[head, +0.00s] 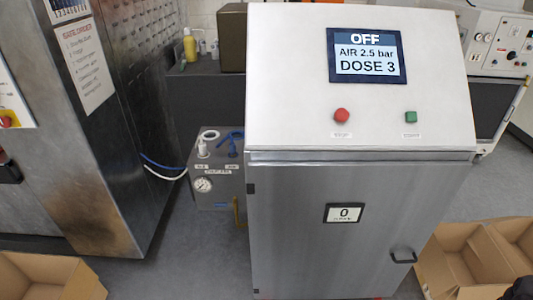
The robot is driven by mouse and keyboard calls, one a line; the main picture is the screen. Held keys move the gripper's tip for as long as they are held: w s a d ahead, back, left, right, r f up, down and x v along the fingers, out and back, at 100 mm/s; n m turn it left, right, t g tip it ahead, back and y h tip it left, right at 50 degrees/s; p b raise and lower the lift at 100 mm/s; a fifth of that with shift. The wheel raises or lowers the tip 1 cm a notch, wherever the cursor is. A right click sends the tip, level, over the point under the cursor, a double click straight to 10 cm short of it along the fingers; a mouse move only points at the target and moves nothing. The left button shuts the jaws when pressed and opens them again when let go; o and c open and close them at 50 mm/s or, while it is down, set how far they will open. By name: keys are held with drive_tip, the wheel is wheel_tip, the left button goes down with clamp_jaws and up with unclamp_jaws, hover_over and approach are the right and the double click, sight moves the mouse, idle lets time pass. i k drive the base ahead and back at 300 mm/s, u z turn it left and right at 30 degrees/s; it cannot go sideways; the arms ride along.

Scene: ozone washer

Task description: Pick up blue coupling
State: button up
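The blue coupling (233,142) stands on top of a small grey supply box (217,191), just left of the steel cabinet. It has a blue upright stem with a wider blue part at the top. A white coupling (203,147) stands to its left on the same box, with a pale ring behind it. Labels sit in front of both couplings, too small to read surely. My gripper is not recognisable in the head view.
The steel cabinet (340,240) with its sloped white panel (290,80) stands close on the right of the box. A large steel machine (120,190) stands left, with blue and white hoses between. Open cardboard boxes (45,278) (480,262) lie at both lower corners.

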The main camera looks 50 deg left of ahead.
sight(232, 152)
drive_tip(key=z, duration=0.3)
drive_tip(key=k, duration=1.65)
drive_tip(key=u, duration=1.35)
drive_tip(key=i, duration=0.65)
drive_tip(key=z, duration=0.1)
